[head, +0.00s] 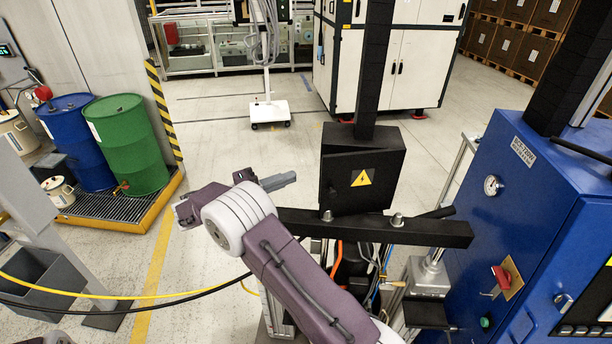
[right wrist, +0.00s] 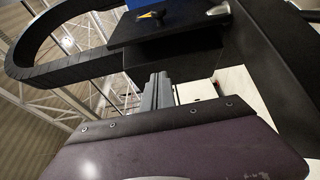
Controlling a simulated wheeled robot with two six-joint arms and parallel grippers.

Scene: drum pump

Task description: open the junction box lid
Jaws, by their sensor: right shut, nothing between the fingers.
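The junction box (head: 330,140) is a black box on a black post in the middle of the head view. Its front lid (head: 345,195) carries a yellow warning triangle; I cannot tell whether the lid is fully closed or slightly ajar. My right gripper (head: 293,178) is to the left of the box, its grey fingers shut and empty, pointing towards the box's left side with a gap between. In the right wrist view the fingers (right wrist: 158,80) are together, below a dark panel (right wrist: 175,30) with a partly seen yellow mark.
A black horizontal beam (head: 430,232) with metal bolts runs below the box. A blue control cabinet (head: 540,190) stands at the right. Yellow and black cables (head: 130,297) hang across the lower left. Green (head: 130,150) and blue drums (head: 75,140) stand at the left.

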